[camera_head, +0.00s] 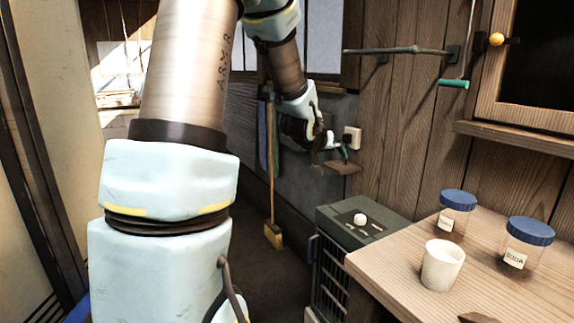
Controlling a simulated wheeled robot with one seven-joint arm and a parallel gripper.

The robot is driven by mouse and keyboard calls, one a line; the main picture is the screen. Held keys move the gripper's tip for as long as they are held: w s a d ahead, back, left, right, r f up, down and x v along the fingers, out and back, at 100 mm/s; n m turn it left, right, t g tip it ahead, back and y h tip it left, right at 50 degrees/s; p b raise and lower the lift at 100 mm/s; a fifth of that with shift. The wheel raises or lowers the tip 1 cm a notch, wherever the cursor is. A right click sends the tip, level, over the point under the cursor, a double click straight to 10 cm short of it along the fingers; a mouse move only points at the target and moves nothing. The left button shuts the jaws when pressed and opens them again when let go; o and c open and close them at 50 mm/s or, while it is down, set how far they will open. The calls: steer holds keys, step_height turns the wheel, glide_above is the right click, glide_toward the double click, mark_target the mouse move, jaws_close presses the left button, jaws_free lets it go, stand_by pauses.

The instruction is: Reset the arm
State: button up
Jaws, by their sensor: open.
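My arm rises through the left and middle of the head view and bends down toward the back wall. My gripper (322,150) is at the far end of the arm, small and dark, in front of the grey lower wall. It is open. Nothing shows between its fingers, though they are too small to see clearly. It is apart from the wooden counter (405,285) at the lower right.
On the counter stand a white cup (441,266) and two blue-lidded jars (457,210), (529,243). A grey box (365,235) with a white knob stands left of it. A broom (273,235) leans behind. A metal rail (395,50) juts from the wall beside a cabinet (545,100).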

steer(key=s+a+f+g+y, duration=0.2)
steer(key=s+a+f+g, duration=0.2)
steer(key=s+a, duration=0.5)
steer(key=s+a+f+n+g+y, duration=0.1)
steer(key=s+a+f+g, duration=0.3)
steer(key=s+a, duration=0.5)
steer(key=s+f+y, duration=0.1)
steer(key=s, duration=0.5)
steer(key=shift+s+f+y, duration=0.25)
steer(key=shift+s+y, duration=0.05)
steer(key=shift+y, duration=0.1)
steer(key=shift+a, duration=0.1)
